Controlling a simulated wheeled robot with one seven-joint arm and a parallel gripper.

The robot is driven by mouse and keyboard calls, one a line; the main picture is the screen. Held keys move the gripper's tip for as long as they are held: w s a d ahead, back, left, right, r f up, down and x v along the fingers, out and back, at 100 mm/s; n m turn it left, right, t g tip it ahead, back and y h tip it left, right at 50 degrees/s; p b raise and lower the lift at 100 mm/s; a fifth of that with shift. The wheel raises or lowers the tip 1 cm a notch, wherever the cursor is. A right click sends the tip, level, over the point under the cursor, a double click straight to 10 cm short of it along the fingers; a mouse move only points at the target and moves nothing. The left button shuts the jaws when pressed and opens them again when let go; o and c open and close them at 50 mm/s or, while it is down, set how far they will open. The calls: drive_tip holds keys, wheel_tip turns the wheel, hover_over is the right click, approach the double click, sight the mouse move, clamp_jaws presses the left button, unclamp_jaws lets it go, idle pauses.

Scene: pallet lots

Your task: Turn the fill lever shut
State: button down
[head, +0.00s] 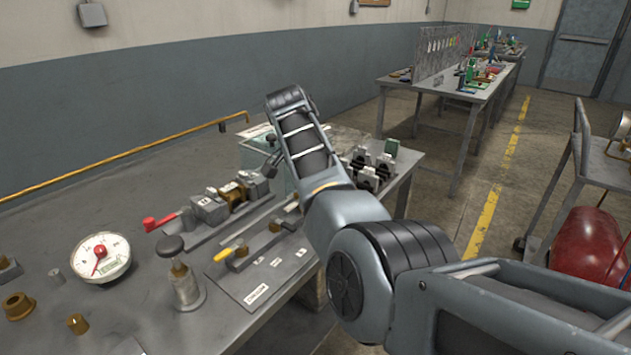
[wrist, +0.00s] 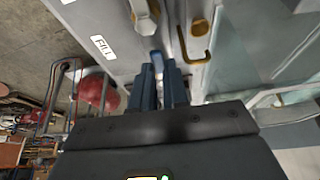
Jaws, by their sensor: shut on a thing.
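In the wrist view my gripper (wrist: 163,68) is shut on a small blue lever handle (wrist: 157,59), which shows between the fingertips and which I take to be the fill lever. A white label (wrist: 103,47) that seems to read FILL lies on the grey panel to its left. A brass fitting (wrist: 146,14) stands just above the handle. The lever's pivot and exact angle cannot be made out. In the head view my arm hides the gripper and the blue lever.
In the head view a red lever (head: 160,222) and a yellow-handled valve (head: 224,254) stand on the bench (head: 140,300). A dial gauge (head: 101,257) and a pump-like bottle (head: 181,276) are at the near left. In the wrist view a brass hook (wrist: 194,47) is close right of the fingers.

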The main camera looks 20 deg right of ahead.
drive_tip(key=c, duration=1.1)
unclamp_jaws()
